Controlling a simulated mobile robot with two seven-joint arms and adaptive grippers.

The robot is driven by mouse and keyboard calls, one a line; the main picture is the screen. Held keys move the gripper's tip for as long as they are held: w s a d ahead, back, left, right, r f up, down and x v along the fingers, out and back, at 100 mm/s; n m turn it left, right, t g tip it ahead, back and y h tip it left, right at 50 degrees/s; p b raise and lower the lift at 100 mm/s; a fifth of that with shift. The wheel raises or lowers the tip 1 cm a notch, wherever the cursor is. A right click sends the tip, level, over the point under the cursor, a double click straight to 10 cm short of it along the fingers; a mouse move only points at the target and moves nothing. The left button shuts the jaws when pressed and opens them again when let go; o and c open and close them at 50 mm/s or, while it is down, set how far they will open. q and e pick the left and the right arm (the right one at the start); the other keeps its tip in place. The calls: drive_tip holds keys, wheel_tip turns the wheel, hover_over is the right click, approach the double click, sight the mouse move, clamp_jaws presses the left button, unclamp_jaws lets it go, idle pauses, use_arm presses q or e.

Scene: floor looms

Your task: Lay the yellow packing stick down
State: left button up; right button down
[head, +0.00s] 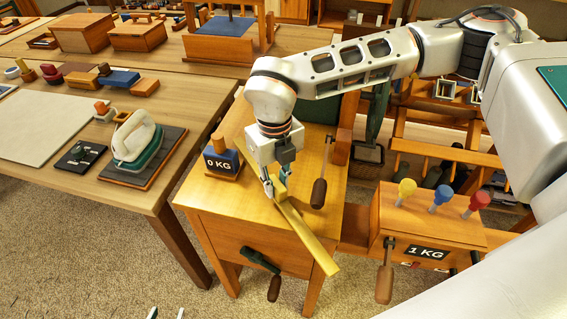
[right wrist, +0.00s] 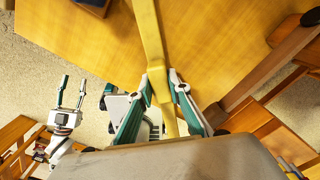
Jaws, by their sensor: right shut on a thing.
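The yellow packing stick (head: 306,236) is a long flat bar, held slanting above the small wooden bench (head: 225,196). One end reaches down and right past the bench's front edge in the head view. My right gripper (head: 275,190) is shut on it; in the right wrist view the stick (right wrist: 150,40) passes between the two fingers (right wrist: 160,95) and points out over the bench top. I cannot tell whether the stick touches the bench. My left gripper (head: 166,313) shows only its fingertips at the bottom edge; the right wrist view shows it (right wrist: 70,92) with fingers apart and empty.
A 0 KG weight block (head: 222,158) stands on the bench's left side. A wooden-handled crank (head: 319,190) is at its right. A box marked 1 KG (head: 425,235) carries yellow, blue and red knobs. An iron (head: 137,138) stands on the left table.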

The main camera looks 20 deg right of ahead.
drive_tip(key=w+d, duration=0.2)
drive_tip(key=w, duration=0.1)
drive_tip(key=w+d, duration=0.1)
drive_tip(key=w, duration=0.1)
drive_tip(key=shift+w+d+r+p, duration=0.25)
drive_tip(key=shift+d+p, duration=0.1)
drive_tip(key=shift+d, duration=0.05)
drive_tip(key=shift+w+d+f, duration=0.1)
drive_tip(key=shift+d+f, duration=0.05)
drive_tip(key=shift+f, duration=0.5)
drive_tip(key=c, duration=1.9)
unclamp_jaws()
drive_tip(key=shift+r, duration=0.1)
